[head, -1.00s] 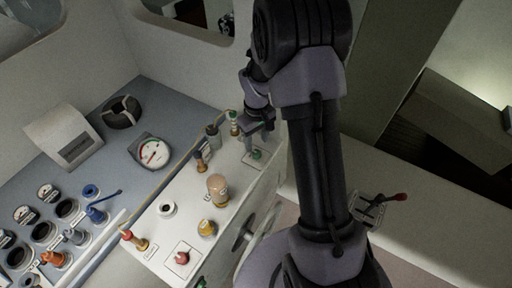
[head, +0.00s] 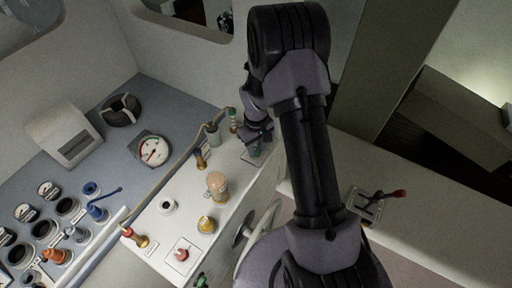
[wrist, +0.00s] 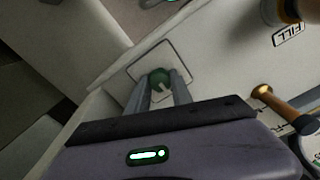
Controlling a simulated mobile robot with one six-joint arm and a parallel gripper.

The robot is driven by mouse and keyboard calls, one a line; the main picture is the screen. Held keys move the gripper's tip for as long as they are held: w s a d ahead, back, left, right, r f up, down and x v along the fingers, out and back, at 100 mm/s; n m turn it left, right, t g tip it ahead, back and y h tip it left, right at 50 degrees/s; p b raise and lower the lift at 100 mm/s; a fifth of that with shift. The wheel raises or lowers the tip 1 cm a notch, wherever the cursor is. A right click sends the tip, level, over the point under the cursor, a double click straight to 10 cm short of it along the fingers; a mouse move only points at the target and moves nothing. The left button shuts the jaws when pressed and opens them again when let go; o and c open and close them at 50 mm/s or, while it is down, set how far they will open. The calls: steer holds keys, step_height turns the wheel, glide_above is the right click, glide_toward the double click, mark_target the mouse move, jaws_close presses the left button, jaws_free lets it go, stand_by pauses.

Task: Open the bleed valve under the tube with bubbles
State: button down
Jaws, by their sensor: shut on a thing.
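A round green knob with a pale pointer mark (wrist: 160,80) sits on a square outlined plate on the white panel. My gripper (wrist: 162,90) is shut on this knob, one finger on each side. In the head view my gripper (head: 256,143) reaches down to the panel's far right corner, and the green knob (head: 257,151) shows just under it. A red knob (head: 181,254) sits on a similar square plate at the panel's near end. I cannot make out bubbles in any tube.
The white panel (head: 150,205) also carries a tan cylinder (head: 217,184), a yellow knob (head: 206,224) and a grey cylinder (head: 213,133). A "FILL" label (wrist: 288,34) and brass-ended handle (wrist: 275,97) are right of the knob. A red-handled lever (head: 395,194) stands at right.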

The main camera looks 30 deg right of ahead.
steer(key=shift+f+m+b, duration=0.1)
steer(key=shift+m+b, duration=0.2)
steer(key=shift+b, duration=0.1)
steer(key=m+b, duration=0.2)
steer(key=b, duration=0.1)
steer(key=shift+f+m, duration=0.1)
steer(key=shift+m, duration=0.3)
steer(key=m+b, duration=0.4)
steer(key=m, duration=0.1)
steer(key=shift+b, duration=0.3)
steer(key=m+b, duration=0.4)
steer(key=m, duration=0.1)
steer(key=shift+m, duration=0.4)
steer(key=shift+r+m+b, duration=0.2)
steer(key=shift+m+b, duration=0.85)
steer(key=shift+m, duration=0.75)
steer(key=c, duration=1.1)
jaws_free()
